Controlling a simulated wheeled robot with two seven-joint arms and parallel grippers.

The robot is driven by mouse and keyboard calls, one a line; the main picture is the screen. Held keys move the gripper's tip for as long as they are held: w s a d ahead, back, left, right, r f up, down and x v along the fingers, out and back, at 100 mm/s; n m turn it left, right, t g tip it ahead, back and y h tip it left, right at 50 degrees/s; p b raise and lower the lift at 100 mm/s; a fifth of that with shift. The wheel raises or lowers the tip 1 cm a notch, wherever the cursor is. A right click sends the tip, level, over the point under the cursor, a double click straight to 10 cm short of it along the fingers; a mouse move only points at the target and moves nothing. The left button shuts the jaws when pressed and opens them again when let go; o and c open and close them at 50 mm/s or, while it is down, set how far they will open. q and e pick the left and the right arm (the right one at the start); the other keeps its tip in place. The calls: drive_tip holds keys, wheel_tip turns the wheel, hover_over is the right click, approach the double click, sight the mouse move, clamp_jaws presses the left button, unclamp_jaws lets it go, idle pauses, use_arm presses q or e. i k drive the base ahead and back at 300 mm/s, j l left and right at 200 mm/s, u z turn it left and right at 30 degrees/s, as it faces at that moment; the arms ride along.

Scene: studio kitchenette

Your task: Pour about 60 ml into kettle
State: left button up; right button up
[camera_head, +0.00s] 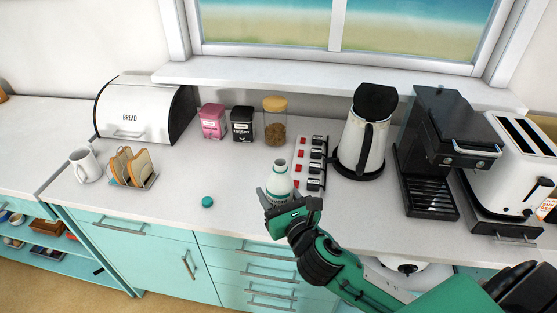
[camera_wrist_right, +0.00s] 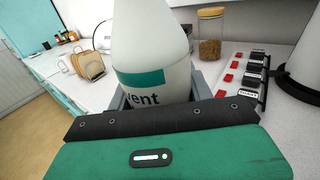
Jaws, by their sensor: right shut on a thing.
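A small teal cap (camera_head: 207,202) lies on the counter left of the gripper. The bottle's neck appears uncapped. The left gripper is not in view.
A power strip with red switches (camera_head: 310,163) lies between bottle and kettle. A coffee machine (camera_head: 434,150) and toaster (camera_head: 519,170) stand right of the kettle. A cookie jar (camera_head: 275,127), tins (camera_head: 212,122), bread box (camera_head: 146,112), toast rack (camera_head: 133,182) and mug (camera_head: 85,165) stand leftward.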

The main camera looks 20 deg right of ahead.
sight(364, 143)
drive_tip(key=z, duration=0.65)
drive_tip(key=i+j+z, duration=0.15)
drive_tip(key=j+z, duration=0.15)
drive_tip(key=i+j+z, duration=0.15)
drive_tip(key=j+z, duration=0.45)
drive_tip(key=i+j, duration=0.1)
drive_tip(key=j, duration=0.45)
drive_tip(key=i+j+z, duration=0.15)
drive_tip(key=j, duration=0.9)
drive_tip(key=i+z, duration=0.05)
